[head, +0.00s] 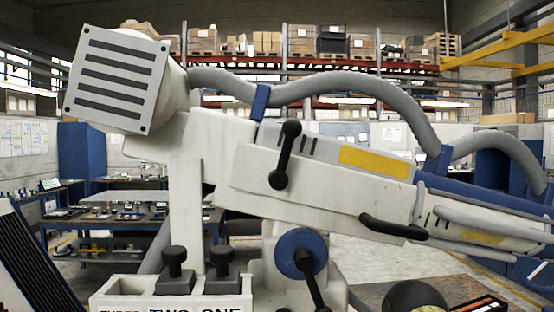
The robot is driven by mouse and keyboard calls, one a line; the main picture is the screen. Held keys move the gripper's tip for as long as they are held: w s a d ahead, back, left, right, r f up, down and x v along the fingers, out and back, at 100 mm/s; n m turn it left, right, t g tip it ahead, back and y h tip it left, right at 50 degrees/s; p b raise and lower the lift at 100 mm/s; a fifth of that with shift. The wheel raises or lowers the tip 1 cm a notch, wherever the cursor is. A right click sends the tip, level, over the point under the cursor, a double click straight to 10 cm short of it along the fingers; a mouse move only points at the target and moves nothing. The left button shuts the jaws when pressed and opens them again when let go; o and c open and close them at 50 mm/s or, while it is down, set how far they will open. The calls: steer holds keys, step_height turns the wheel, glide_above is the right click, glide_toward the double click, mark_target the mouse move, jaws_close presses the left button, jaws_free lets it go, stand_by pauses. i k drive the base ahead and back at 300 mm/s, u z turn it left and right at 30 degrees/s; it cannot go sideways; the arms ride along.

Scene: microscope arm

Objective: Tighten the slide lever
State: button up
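A large pale microscope arm (330,192) slopes down to the right across the head view. A black lever with a ball at each end (285,155) stands nearly upright on its side, leaning slightly right. A second black lever (312,278) runs down and right from a blue round hub (301,252) below the arm. A dark curved handle (393,228) is on the arm's lower edge. No label shows which is the slide lever, and tightness cannot be told. My gripper is not in view.
A white holder (125,290) at the bottom, lettered TWO and ONE with another word cut off, holds black knobbed pieces (221,273). A box-shaped head with dark slots (113,82) is at upper left. A grey hose (330,85) arches above. A dark ball (415,296) is at lower right.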

mark_target(292, 127)
steer(key=z, duration=0.9)
steer(key=k, duration=1.35)
steer(key=u, duration=0.5)
